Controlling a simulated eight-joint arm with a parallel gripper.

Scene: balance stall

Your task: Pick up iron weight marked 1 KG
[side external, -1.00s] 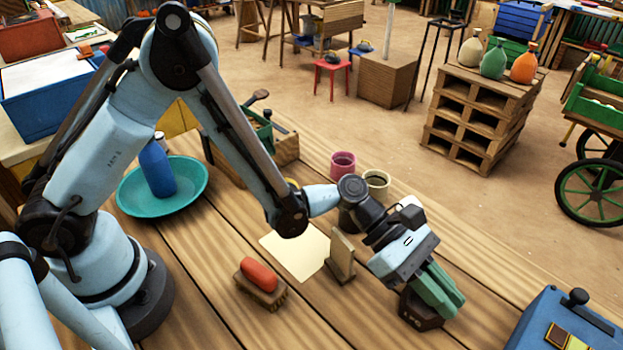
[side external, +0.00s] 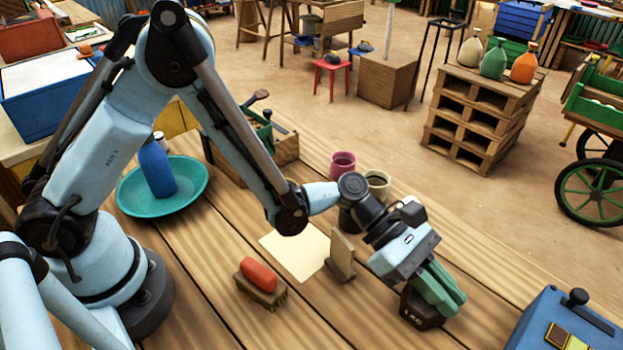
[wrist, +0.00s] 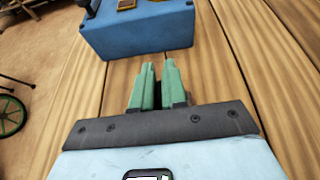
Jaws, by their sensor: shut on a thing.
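The iron weight (side external: 418,311) is a dark brown block with pale "KG" lettering on its side, near the front right of the plank table in the side external view. My gripper (side external: 450,296) has green fingers and is shut on the top of the weight, pointing down and to the right. The fingers hide the weight's upper part. In the wrist view my gripper (wrist: 155,72) shows its two green fingers close together, and the weight is mostly hidden between and below them. I cannot tell whether the weight touches the table.
A blue box (side external: 565,328) with a black knob stands to the right. A wooden stand (side external: 341,257), a brush with red soap (side external: 260,276), cream paper (side external: 297,252), a pink cup (side external: 343,163) and a teal basin (side external: 194,189) with a blue bottle (side external: 156,168) lie to the left.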

